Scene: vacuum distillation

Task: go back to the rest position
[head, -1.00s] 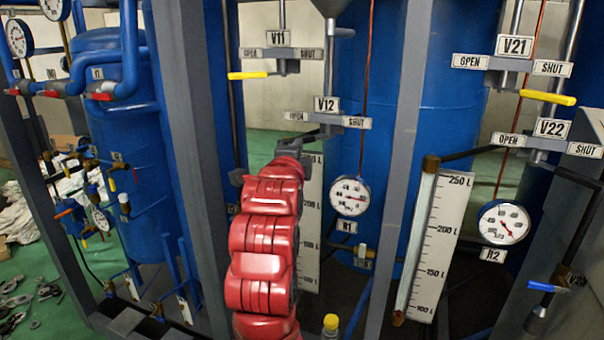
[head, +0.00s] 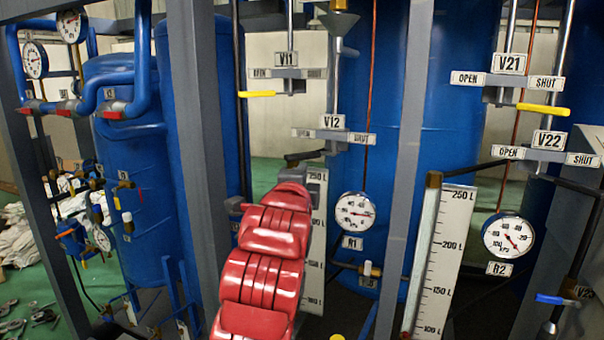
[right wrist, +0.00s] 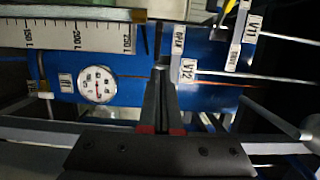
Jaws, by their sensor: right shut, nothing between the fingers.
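My right arm, with red links, reaches up in the middle of the head view. Its dark gripper (head: 306,158) is just below the V12 valve sign (head: 332,122), partly hidden by the arm itself. In the right wrist view the gripper (right wrist: 161,72) shows with its fingers together and nothing between them. There the V12 sign (right wrist: 187,71) lies sideways just right of the fingertips. I cannot tell whether the fingers touch the valve. My left gripper is in neither view.
Grey posts (head: 408,130) stand on both sides of the arm. The R1 gauge (head: 355,212) and a level scale (head: 316,230) are close to its right. The V11 yellow handle (head: 257,94) is above. Blue tanks (head: 455,100) stand behind. V21 and V22 (head: 549,140) are at the right.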

